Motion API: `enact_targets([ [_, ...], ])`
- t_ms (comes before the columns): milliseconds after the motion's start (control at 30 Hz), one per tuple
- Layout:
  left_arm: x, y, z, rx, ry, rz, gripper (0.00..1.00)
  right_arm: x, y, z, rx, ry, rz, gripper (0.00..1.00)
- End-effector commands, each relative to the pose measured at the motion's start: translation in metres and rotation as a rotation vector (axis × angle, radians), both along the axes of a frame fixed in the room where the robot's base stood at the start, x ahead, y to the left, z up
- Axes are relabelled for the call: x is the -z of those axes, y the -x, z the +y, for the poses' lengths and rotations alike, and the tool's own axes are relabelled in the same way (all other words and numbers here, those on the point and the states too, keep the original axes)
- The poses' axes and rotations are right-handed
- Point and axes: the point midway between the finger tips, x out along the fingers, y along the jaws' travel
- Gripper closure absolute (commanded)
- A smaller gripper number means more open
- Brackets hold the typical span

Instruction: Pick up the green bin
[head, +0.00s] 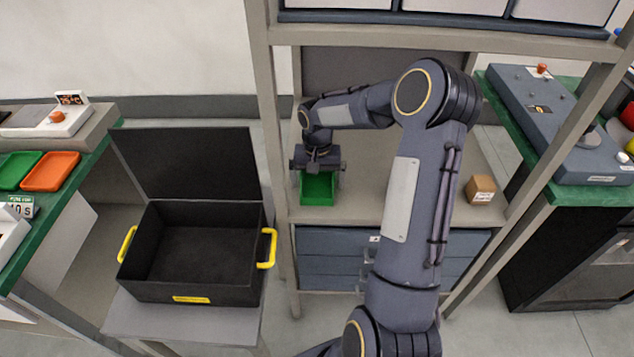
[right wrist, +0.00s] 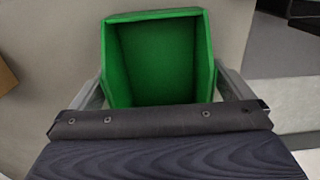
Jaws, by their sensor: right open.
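The green bin (head: 318,189) stands on the rack's middle shelf, near its left post, in the head view. In the right wrist view the empty green bin (right wrist: 158,58) fills the upper middle, and I look down into it. My right gripper (head: 319,172) is over the bin from above. In the right wrist view its two grey fingers (right wrist: 160,92) are apart, one on each side of the bin. I cannot tell whether they touch its walls. My left gripper is not in view.
A small cardboard box (head: 480,190) sits on the shelf (head: 365,205) to the right. An open black case (head: 195,250) with yellow handles stands on a grey stand at left. The rack's left post (head: 268,130) is close to the bin. Orange and green trays (head: 50,171) lie on the left bench.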

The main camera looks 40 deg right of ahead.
Motion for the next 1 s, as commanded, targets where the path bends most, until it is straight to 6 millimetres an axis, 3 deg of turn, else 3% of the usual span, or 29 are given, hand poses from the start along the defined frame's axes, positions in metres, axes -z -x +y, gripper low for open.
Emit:
enact_targets([
  [267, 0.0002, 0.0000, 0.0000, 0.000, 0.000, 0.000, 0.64, 0.0026, 0.0001, 0.0001, -0.001, 0.000, 0.000, 0.01],
  [600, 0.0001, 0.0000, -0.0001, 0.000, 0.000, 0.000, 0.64, 0.0024, 0.0001, 0.0002, -0.001, 0.000, 0.000, 0.46],
  [1000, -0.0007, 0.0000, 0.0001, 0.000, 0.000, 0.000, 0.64, -0.0054, -0.0006, 0.0000, 0.000, 0.001, -0.002, 0.47],
])
